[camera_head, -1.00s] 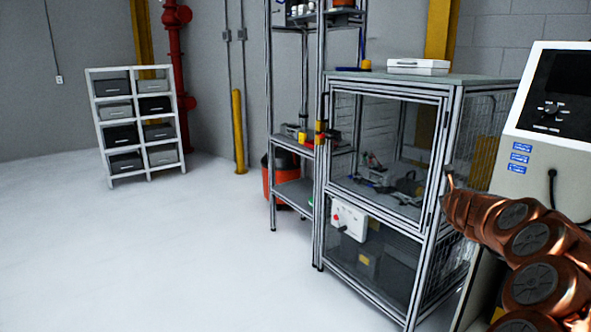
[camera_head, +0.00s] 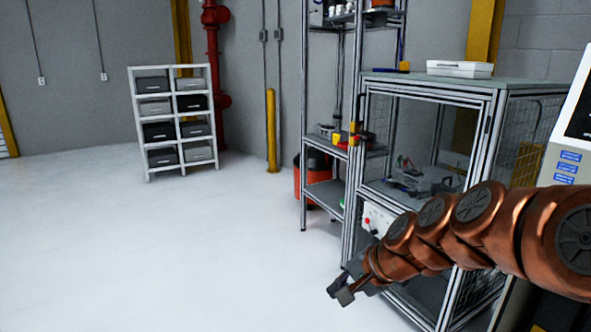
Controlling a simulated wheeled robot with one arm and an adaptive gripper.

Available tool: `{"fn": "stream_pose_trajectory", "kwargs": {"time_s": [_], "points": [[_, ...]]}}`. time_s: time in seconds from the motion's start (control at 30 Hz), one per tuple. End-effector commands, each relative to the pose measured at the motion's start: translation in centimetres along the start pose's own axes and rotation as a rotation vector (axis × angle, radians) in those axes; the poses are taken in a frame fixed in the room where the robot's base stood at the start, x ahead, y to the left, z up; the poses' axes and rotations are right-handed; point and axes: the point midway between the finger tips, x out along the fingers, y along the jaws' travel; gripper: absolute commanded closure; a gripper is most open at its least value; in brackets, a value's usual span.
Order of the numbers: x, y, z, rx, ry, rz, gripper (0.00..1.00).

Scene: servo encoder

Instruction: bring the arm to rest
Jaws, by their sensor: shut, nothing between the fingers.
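My copper-coloured arm (camera_head: 480,228) reaches in from the right edge, in front of the framed cabinet. It is stretched out toward the lower middle of the view. My gripper (camera_head: 338,291) is at its end, dark grey, over the white floor as seen here. It is shut and empty. The arm covers part of the cabinet's lower front.
The metal-framed cabinet (camera_head: 493,140) with mesh sides stands at the right, a grey console (camera_head: 560,150) beside it. An open shelf rack (camera_head: 322,195) adjoins the cabinet. A white shelf with bins (camera_head: 146,121) stands at the back. The floor (camera_head: 200,260) at left is clear.

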Motion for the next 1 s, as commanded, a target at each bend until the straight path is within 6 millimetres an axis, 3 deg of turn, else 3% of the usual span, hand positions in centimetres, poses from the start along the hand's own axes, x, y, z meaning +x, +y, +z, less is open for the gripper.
{"fn": "stream_pose_trajectory", "kwargs": {"time_s": [0.03, 0.2, 0.4, 0.63, 0.7, 1.0], "points": [[-0.1, 2.3, 2.4, -0.079, -0.038, 0.070, 1.00], [-1.7, 10.6, 8.5, -0.322, -0.167, 0.304, 1.00], [-5.0, 18.8, 12.6, -0.499, -0.304, 0.524, 1.00], [-8.9, 25.6, 15.4, -0.604, -0.439, 0.704, 1.00], [-10.3, 26.9, 16.0, -0.627, -0.468, 0.743, 1.00], [-14.3, 23.1, 15.9, -0.629, -0.445, 0.726, 1.00]]}}
